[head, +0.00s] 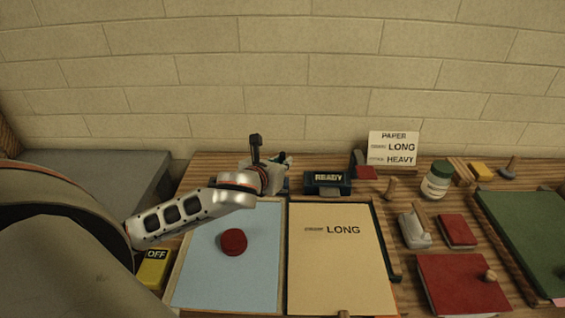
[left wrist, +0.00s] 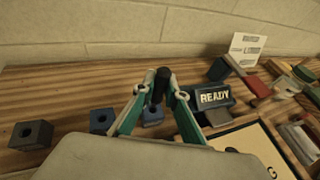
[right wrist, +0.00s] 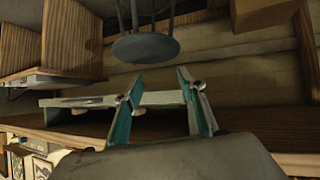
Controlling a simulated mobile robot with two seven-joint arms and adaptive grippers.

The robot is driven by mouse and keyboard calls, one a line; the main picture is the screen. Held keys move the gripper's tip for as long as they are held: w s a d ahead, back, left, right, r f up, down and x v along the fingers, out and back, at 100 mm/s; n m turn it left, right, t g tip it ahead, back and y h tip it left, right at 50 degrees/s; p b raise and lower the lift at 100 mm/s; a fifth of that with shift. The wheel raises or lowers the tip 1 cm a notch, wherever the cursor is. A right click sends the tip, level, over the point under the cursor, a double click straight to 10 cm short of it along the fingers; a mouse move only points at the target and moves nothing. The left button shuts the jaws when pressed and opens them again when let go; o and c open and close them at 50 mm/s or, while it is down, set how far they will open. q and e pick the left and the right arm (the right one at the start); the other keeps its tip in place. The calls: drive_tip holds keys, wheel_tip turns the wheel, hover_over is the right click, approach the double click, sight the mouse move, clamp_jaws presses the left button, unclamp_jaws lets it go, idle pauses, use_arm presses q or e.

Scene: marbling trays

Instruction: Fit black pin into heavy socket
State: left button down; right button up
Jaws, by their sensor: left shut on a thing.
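My left gripper (left wrist: 162,92) is shut on the black pin (left wrist: 159,84), which stands roughly upright between the teal fingertips. In the head view the left gripper (head: 280,163) is at the back of the table, left of the READY box. The left wrist view shows a dark grey socket block (left wrist: 31,135), a blue socket block (left wrist: 102,120) and another bluish block (left wrist: 152,116) partly behind the fingers. Which is the heavy socket I cannot tell. The pin's lower end is hidden, so its contact with a block is unclear. My right gripper (right wrist: 160,92) is open and empty, away from the table.
The READY box (head: 328,183) stands just right of the left gripper. A sign (head: 393,149) reads PAPER, LONG, HEAVY. In front lie a blue tray (head: 205,280) with a red disc (head: 233,242) and a LONG sheet (head: 335,265). A jar (head: 437,181) and red blocks crowd the right.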

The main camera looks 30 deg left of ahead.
use_arm(q)
drive_tip(key=shift+r, duration=0.1)
idle(0.3)
drive_tip(key=shift+p, duration=0.45)
drive_tip(key=shift+p, duration=0.55)
drive_tip(key=shift+p, duration=0.3)
idle(0.6)
drive_tip(key=shift+f+b, duration=0.3)
drive_tip(key=shift+f, duration=0.55)
drive_tip(key=shift+f+b, duration=0.4)
drive_tip(key=shift+f, duration=0.9)
